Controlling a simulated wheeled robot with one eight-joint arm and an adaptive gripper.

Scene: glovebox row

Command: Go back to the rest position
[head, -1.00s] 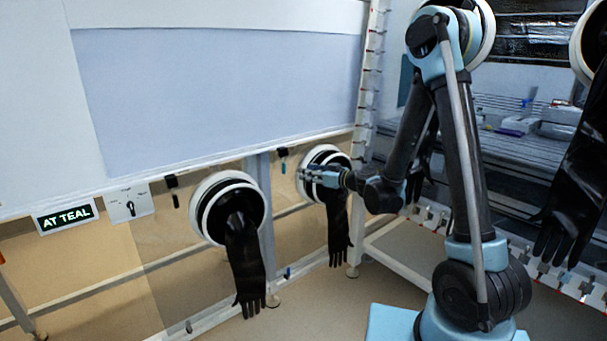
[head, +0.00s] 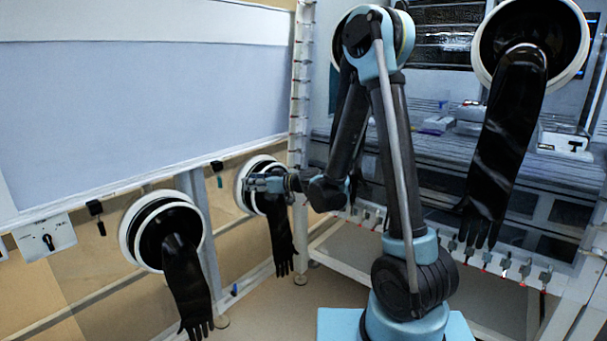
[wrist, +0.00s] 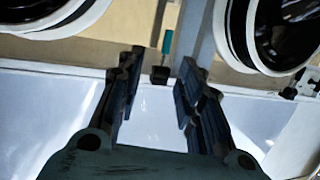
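My gripper (head: 254,183) is in front of the glove port (head: 262,168) at the lower middle of the head view. In the wrist view my gripper (wrist: 160,66) has its two dark fingers spread apart with nothing held between them. A small black holder (wrist: 160,76) with a teal piece (wrist: 167,42) shows beyond the gap between the fingertips. The same black holder (head: 217,166) and teal piece (head: 220,182) hang under the panel edge in the head view. I cannot tell how far the fingertips are from the port.
Another port with a black hanging glove (head: 186,285) is at lower left. A switch plate (head: 45,237) is beside it. A large port with a long glove (head: 508,130) hangs at right, before a slatted bench (head: 450,155). Floor (head: 280,315) shows at bottom middle.

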